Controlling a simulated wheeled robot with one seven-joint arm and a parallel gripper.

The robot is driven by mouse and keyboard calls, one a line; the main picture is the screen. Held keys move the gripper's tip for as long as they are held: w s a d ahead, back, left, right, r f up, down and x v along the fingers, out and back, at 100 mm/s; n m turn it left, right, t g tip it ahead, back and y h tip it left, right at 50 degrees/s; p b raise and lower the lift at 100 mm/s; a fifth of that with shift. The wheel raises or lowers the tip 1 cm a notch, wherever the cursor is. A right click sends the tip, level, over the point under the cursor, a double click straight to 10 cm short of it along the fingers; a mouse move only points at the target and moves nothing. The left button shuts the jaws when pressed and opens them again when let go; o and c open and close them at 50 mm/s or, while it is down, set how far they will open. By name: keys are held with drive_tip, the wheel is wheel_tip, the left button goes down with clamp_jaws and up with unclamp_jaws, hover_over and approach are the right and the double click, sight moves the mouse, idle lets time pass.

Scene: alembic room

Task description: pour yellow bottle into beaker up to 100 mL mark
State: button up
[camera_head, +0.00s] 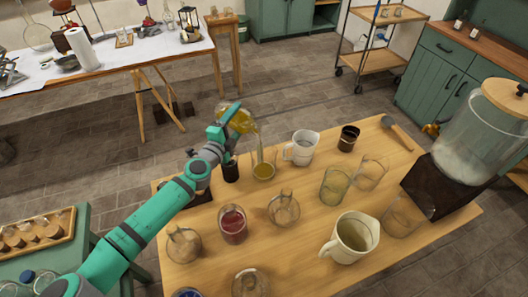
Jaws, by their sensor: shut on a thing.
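My gripper (217,132) is shut on the yellow bottle (238,117) and holds it tilted above the back left part of the wooden table. The bottle's mouth points down to the right, and a thin yellowish stream (259,146) runs from it. Below it stands a small glass beaker (264,171) with yellow liquid in its lower part. The stream falls into this beaker. The beaker's graduation marks are too small to read. The fingertips are partly hidden by the wrist.
A white measuring jug (302,147) stands right of the beaker, and a dark bottle (231,171) stands left of it. A jar of red liquid (233,225), a glass flask (284,208) and a large cream jug (351,238) stand nearer. A large dispenser (480,130) fills the right end.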

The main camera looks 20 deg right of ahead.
sight(242, 133)
drive_tip(key=shift+f+n+g, duration=0.4)
drive_tip(key=shift+f+n, duration=0.25)
drive_tip(key=shift+n, duration=0.15)
drive_tip(key=shift+w+f+n+g, duration=0.1)
drive_tip(key=shift+f+n+g, duration=0.4)
drive_tip(key=shift+n, duration=0.4)
drive_tip(key=shift+s+d+f+n+g, duration=0.1)
drive_tip(key=shift+s+f+n+g, duration=0.1)
drive_tip(key=shift+f+n+g, duration=0.45)
drive_tip(key=shift+s+d+f+n+g, duration=0.1)
drive_tip(key=shift+s+f+n+g, duration=0.15)
drive_tip(key=shift+n, duration=0.7)
drive_tip(key=shift+s+d+f+n+g+h, duration=0.15)
drive_tip(key=shift+s+n+g, duration=0.1)
drive_tip(key=shift+n+g, duration=0.55)
drive_tip(key=shift+s+d+f+n+g+h, duration=0.15)
drive_tip(key=shift+n+g, duration=0.4)
drive_tip(key=shift+n, duration=0.6)
drive_tip(key=shift+s+f+n+g+h, duration=0.1)
drive_tip(key=shift+s+n+g, duration=0.2)
drive_tip(key=shift+n+g, duration=0.5)
drive_tip(key=shift+r+t, duration=0.1)
drive_tip(key=shift+t, duration=0.15)
